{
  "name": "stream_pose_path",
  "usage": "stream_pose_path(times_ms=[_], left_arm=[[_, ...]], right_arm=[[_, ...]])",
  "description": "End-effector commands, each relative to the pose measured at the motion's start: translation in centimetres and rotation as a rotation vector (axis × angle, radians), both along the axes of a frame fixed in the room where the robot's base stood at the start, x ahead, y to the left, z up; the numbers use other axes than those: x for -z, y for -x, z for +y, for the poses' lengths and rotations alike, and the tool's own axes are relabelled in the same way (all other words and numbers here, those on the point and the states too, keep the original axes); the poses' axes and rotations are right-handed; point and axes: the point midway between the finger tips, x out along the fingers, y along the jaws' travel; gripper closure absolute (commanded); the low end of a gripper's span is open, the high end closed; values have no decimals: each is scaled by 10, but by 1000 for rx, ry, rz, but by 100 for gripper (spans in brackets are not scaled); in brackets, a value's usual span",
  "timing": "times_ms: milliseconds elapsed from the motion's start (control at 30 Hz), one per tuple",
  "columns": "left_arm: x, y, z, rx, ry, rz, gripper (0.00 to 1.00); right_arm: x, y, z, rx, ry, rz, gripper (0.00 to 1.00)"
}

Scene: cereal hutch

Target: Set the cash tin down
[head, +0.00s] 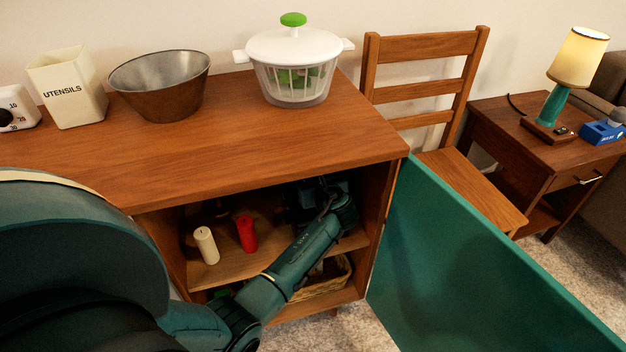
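My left arm comes in from the left and reaches into the open cabinet (258,177). My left gripper (312,197) is in the shadow at the right of the upper compartment, above its shelf (212,271). The gripper is dark and partly hidden behind my wrist, so I cannot tell whether its fingers are open or shut. I cannot make out the cash tin. A dark shape beside the gripper is too dim to name. My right gripper is not in view.
A cream candle (206,246) and a red candle (246,233) stand on the shelf left of my forearm. A basket (325,280) sits below. The green door (465,270) hangs open at right. The top holds a salad spinner (293,62), metal bowl (160,88) and utensil holder (68,88).

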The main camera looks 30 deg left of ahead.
Motion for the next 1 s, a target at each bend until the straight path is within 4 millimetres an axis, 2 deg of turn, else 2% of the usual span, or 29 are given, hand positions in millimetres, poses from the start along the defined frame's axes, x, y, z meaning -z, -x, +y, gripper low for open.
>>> stream_pose_path(times_ms=[100,367,800,1000], left_arm=[[0,0,0,0,-1,-1,71],[-2,0,0,0,0,-1,71],[-27,38,-45,0,-1,1,71],[-30,45,-53,0,0,0,71]], right_arm=[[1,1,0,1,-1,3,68],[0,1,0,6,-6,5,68],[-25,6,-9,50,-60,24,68],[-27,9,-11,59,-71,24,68]])
